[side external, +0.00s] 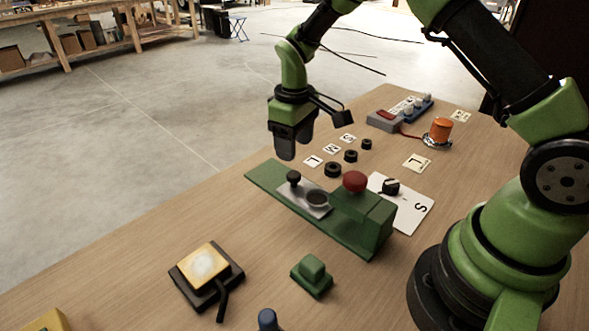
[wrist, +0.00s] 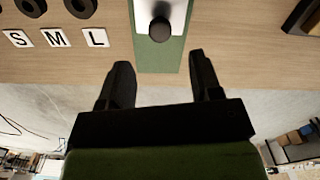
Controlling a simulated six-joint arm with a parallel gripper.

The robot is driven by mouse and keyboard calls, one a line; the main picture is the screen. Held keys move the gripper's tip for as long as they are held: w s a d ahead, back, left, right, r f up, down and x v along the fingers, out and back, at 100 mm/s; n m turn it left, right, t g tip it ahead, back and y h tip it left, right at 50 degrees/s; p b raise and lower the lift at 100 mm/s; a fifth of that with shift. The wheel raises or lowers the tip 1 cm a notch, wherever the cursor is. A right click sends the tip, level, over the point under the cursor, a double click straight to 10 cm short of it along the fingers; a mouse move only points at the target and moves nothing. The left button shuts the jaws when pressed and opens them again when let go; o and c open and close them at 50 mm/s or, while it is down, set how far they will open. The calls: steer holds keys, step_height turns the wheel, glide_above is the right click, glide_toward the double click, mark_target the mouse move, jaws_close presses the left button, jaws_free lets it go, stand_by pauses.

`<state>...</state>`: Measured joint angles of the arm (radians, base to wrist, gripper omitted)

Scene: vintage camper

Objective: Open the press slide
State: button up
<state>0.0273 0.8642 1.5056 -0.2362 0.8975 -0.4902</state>
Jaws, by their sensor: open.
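The press is a long green body (side external: 372,222) with a red knob (side external: 354,181) on its raised right block. A grey slide plate (side external: 313,208) with a round dark recess lies on its low green track, and a black knob (side external: 293,177) stands at the plate's left end. In the wrist view the black knob (wrist: 160,29) is at the top, above the green track (wrist: 172,57). My gripper (wrist: 159,75) is open and empty, its two fingers apart with the track's end between them in the picture. In the side view it hangs above the track's far end, apart from the knob.
Several black rings (side external: 351,156) and letter cards (side external: 313,161) lie behind the press. A yellow-topped pad (side external: 205,265) and a green block (side external: 312,276) stand in front. An orange cylinder (side external: 441,130) and a grey box (side external: 384,121) are at the back right. The table's left edge is close to the track.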

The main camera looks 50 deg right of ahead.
mark_target(294, 175)
step_height(294, 175, down, 7)
steer(key=shift+f, duration=0.1)
stand_by(0.3)
jaws_close()
steer(key=shift+w, duration=2)
jaws_free()
step_height(294, 175, up, 10)
